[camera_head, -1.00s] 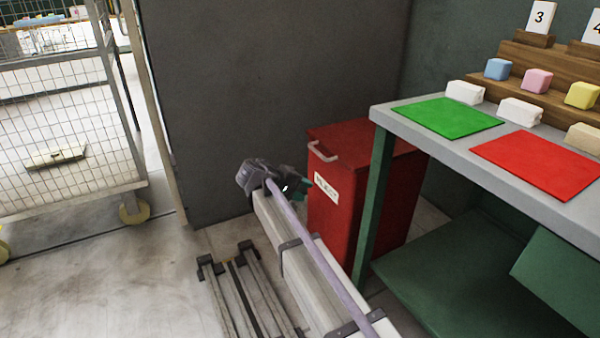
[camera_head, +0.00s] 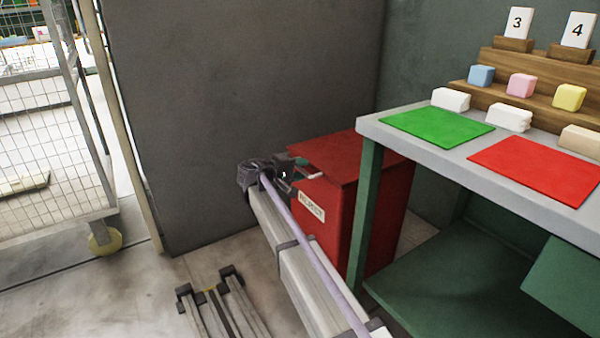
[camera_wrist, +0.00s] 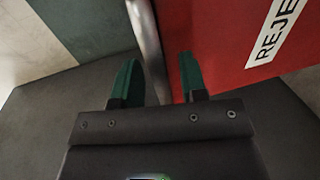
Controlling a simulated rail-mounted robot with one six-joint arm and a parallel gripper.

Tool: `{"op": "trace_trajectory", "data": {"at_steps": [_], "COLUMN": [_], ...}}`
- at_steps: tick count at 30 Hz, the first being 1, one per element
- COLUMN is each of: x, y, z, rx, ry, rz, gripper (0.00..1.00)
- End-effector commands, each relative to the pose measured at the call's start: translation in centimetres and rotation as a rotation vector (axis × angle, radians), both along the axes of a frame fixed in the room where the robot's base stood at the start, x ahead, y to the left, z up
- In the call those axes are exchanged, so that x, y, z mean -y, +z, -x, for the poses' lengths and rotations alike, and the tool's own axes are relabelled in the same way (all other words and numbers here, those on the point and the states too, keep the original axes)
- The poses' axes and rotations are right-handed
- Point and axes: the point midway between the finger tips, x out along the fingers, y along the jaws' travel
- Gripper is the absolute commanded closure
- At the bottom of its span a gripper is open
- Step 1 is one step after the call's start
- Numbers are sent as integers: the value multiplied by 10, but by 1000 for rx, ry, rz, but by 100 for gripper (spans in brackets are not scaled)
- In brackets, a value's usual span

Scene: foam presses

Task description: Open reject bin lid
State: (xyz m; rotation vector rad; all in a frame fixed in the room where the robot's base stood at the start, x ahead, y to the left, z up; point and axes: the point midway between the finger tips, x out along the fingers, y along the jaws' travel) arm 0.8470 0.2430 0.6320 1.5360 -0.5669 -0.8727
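The red reject bin (camera_head: 325,225) stands left of the table, with its lid (camera_head: 350,152) lying flat on top. A pale handle (camera_head: 306,176) is at the lid's front left edge. My gripper (camera_head: 300,169) is at this handle. In the wrist view, my gripper's green fingers (camera_wrist: 159,75) are spread, and the pale handle bar (camera_wrist: 147,35) runs between them with gaps showing on both sides. The bin's red side (camera_wrist: 215,40) and part of its white label (camera_wrist: 275,35) fill the upper right. The gripper partly hides the handle in the head view.
The grey table (camera_head: 400,142) with a green mat (camera_head: 437,125) and a red mat (camera_head: 535,165) stands close to the bin's right side. A dark wall panel (camera_head: 230,90) is behind the bin. A wire cage cart (camera_head: 45,130) stands at the left.

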Motion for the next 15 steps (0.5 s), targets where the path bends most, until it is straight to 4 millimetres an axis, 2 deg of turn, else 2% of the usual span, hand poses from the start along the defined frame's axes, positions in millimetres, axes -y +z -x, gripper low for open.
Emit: {"op": "trace_trajectory", "data": {"at_steps": [7,15], "x": [2,2], "y": [0,0], "z": [-1,-1], "rx": [0,0], "ry": [1,1], "rz": [0,0], "gripper": [61,86]}}
